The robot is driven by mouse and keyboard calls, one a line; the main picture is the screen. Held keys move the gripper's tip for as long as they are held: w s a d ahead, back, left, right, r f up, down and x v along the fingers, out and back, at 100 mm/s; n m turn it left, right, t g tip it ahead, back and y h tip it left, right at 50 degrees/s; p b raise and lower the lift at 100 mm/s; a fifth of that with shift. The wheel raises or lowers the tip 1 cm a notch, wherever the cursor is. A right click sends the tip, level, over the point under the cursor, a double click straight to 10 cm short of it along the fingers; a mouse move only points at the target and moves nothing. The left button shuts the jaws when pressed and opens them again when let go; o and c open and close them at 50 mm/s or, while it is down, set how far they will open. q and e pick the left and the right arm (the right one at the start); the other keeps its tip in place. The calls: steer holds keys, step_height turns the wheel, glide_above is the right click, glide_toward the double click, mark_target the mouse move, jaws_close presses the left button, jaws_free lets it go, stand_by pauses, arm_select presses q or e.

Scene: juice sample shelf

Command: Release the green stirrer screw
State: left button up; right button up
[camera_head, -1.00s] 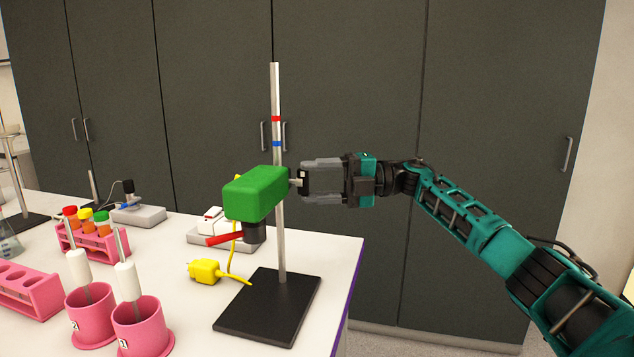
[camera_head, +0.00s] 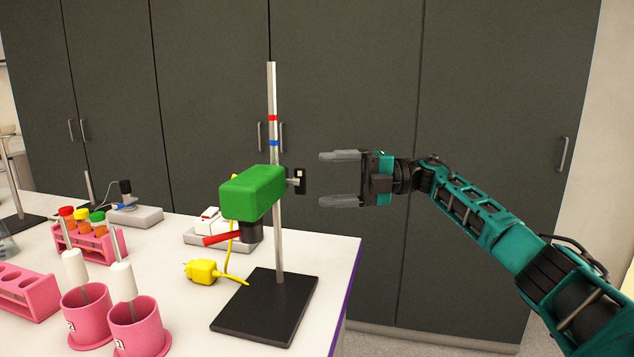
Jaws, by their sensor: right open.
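The green stirrer (camera_head: 252,192) is mounted on a vertical metal rod (camera_head: 272,95) that rises from a black base plate (camera_head: 266,306). Its screw, with a black knob (camera_head: 300,181), sticks out to the right of the rod. My right gripper (camera_head: 322,178) is open and empty, just to the right of the knob and apart from it, its two grey fingers pointing left. My left gripper is not in view.
A yellow plug (camera_head: 203,271) with a yellow cord lies left of the base. Pink cups (camera_head: 137,328) with stirring rods, pink racks (camera_head: 92,241) and a white device (camera_head: 207,235) stand on the white table. Grey cabinets are behind.

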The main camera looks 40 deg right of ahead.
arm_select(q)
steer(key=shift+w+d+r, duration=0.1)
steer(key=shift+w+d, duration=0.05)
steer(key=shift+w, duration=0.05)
arm_select(e)
steer(key=v, duration=0.9)
